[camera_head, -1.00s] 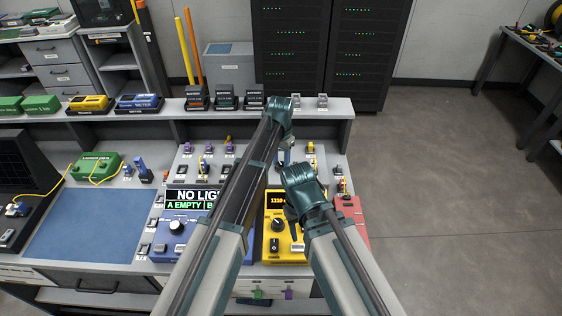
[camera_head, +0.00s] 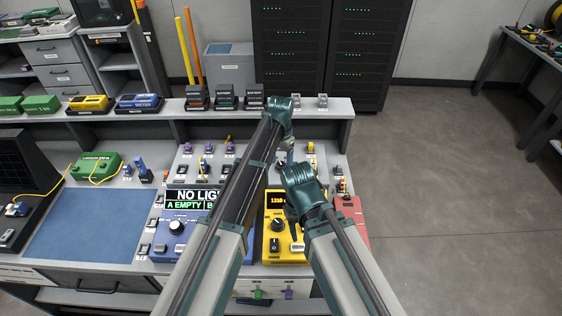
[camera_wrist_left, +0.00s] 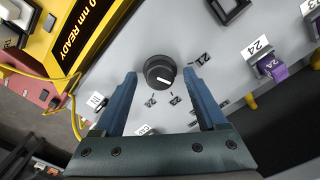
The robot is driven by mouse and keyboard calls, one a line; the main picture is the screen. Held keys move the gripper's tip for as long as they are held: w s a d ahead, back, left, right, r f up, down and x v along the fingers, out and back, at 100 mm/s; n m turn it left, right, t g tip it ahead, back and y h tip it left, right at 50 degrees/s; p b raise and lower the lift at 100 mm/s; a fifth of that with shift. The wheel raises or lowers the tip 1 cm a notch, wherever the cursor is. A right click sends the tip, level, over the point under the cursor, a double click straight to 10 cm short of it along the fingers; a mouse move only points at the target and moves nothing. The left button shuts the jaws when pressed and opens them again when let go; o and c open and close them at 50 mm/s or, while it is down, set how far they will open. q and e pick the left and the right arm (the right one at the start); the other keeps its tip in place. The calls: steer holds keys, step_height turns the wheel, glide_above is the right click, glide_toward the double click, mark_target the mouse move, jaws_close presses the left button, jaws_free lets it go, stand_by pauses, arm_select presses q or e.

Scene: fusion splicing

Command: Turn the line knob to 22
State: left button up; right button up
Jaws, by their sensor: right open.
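The line knob (camera_wrist_left: 160,72) is black and round with a white pointer mark, on a grey panel in the left wrist view. Its pointer faces the lower right of that picture. Small number labels surround it; most are too small or tilted to read surely. My left gripper (camera_wrist_left: 161,78) is open, one blue finger on each side of the knob, with a visible gap on both sides. In the head view my left gripper (camera_head: 287,152) is over the back right of the bench; the knob is hidden there. My right gripper (camera_head: 291,214) is open and low over the yellow device.
The yellow device (camera_head: 276,247) has its own dial and a lit display. A blue device (camera_head: 170,243) shows "NO LIGHT" in part. In the left wrist view a purple connector (camera_wrist_left: 272,68) sits beside a "24" label, and a yellow cable (camera_wrist_left: 72,92) runs at left.

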mark_target(281, 164)
arm_select(q)
steer(key=shift+r, duration=0.1)
arm_select(e)
steer(key=shift+r, duration=0.15)
arm_select(q)
step_height(281, 164, up, 14)
steer(key=p, duration=1.3)
steer(key=shift+f+p, duration=0.2)
steer(key=shift+p, duration=0.2)
arm_select(e)
step_height(281, 164, up, 14)
steer(key=shift+f, duration=0.25)
